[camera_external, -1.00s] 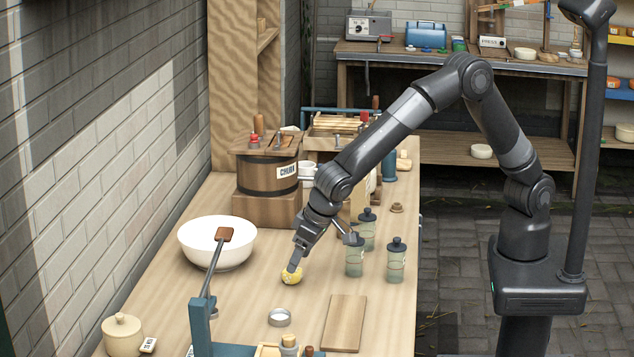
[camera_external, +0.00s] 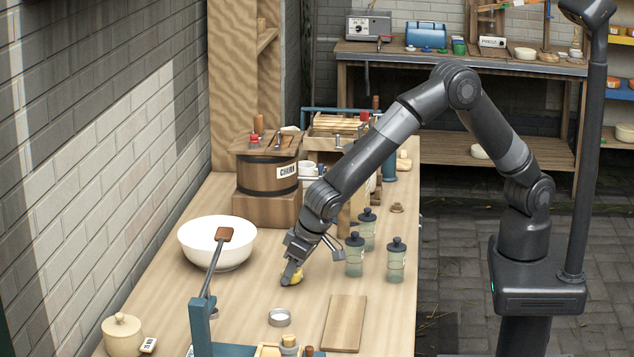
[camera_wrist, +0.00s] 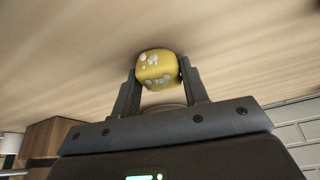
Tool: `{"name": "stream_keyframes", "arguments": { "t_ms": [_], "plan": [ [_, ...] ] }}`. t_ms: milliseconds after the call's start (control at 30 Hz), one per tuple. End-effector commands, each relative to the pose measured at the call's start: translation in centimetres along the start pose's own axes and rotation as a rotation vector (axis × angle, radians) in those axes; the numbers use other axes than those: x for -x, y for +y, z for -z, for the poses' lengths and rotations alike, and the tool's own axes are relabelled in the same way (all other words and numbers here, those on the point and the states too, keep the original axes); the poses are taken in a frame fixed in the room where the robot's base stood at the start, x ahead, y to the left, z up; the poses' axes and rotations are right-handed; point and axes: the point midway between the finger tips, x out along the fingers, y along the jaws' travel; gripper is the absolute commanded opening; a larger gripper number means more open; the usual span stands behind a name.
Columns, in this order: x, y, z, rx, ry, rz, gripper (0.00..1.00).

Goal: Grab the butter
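The butter is a small yellow lump with white spots (camera_wrist: 157,69) on the wooden table. It also shows in the external view (camera_external: 298,275), partly hidden by my gripper (camera_external: 291,273). In the wrist view my gripper (camera_wrist: 158,76) has one finger on each side of the butter, with the tips at or almost at its sides. I cannot tell whether the fingers press on it. The butter appears to rest on the tabletop.
A white bowl (camera_external: 217,243) stands left of the butter. Several capped jars, one of them here (camera_external: 396,260), stand to the right. The churn (camera_external: 268,163) is behind.

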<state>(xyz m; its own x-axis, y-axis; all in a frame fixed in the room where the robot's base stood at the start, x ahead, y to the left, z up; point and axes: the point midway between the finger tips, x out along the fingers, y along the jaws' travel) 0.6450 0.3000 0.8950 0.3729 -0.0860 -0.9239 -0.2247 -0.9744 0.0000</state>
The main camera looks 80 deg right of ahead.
Motion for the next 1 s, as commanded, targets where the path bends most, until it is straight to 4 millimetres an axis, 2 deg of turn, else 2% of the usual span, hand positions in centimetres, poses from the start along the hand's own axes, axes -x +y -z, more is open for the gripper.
{"name": "stream_keyframes", "arguments": {
  "t_ms": [33,267,567,767,867,1000],
  "plan": [
    [0.0,0.0,0.0,0.0,0.0,0.0,0.36],
    [0.0,0.0,0.0,0.0,0.0,0.0,0.18],
    [0.3,0.0,0.1,0.0,0.001,0.001,0.18],
    [2.0,-0.1,0.9,-0.001,0.003,0.002,0.18],
    [3.7,-0.1,1.6,-0.001,0.003,0.003,0.18],
    [5.2,2.9,2.6,-0.006,0.002,0.0,0.18]
  ]
}}
